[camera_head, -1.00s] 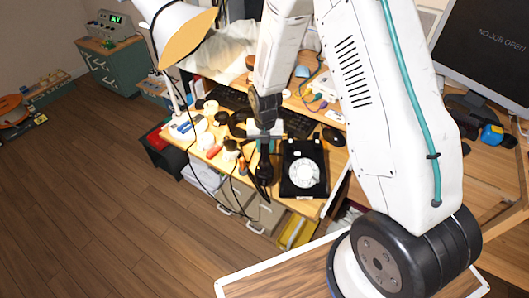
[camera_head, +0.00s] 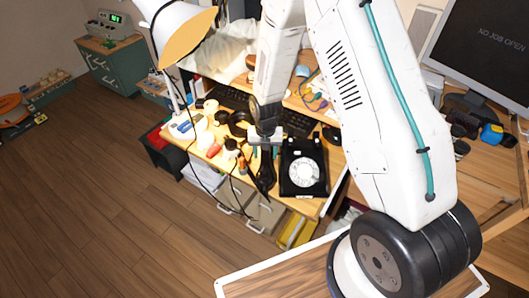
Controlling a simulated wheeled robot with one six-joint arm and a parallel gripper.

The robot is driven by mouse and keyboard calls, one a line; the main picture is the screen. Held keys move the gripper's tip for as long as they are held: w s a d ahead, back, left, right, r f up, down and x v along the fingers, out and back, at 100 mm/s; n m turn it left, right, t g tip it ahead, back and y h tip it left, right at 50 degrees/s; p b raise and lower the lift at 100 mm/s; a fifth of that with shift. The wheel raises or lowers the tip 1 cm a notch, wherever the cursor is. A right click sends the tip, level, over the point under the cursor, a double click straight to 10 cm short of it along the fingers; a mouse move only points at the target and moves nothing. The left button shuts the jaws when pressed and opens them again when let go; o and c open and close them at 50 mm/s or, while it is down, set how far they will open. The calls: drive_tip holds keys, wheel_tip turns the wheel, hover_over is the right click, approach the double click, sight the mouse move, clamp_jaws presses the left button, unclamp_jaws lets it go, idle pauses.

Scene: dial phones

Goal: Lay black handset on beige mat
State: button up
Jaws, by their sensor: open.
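A black dial phone (camera_head: 302,173) with a white dial lies on the wooden desk, right of my gripper. The black handset (camera_head: 265,176) appears as a long dark shape off the phone, to its left, near the desk's front edge. My gripper (camera_head: 266,144) is open just above and behind the handset's upper end. I cannot tell whether the jaws touch it. I cannot pick out the beige mat clearly; my arm and the clutter hide part of the desk.
Bottles, jars and small tools (camera_head: 215,135) crowd the desk left of the handset. A dark keyboard (camera_head: 297,122) lies behind the gripper. A lamp (camera_head: 184,30) overhangs the left side. A black cable (camera_head: 205,187) hangs over the front edge.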

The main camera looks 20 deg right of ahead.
drive_tip(key=s+d+r+m, duration=0.15)
drive_tip(key=r+m, duration=0.25)
drive_tip(key=r, duration=0.8)
drive_tip(key=s+a+r+m, duration=0.1)
drive_tip(key=s+r+m, duration=0.2)
drive_tip(key=r, duration=0.9)
drive_tip(key=s+r+m, duration=0.5)
drive_tip(key=s+m, duration=0.3)
drive_tip(key=s+d+r+m, duration=0.1)
drive_tip(key=s+r+m, duration=0.4)
drive_tip(key=s+m, duration=0.3)
drive_tip(key=s+d+r+m+t, duration=0.1)
drive_tip(key=s+r+m, duration=0.4)
drive_tip(key=s+m, duration=0.3)
drive_tip(key=shift+s+d+r, duration=0.15)
drive_tip(key=shift+s+r, duration=0.1)
drive_tip(key=shift+s, duration=0.6)
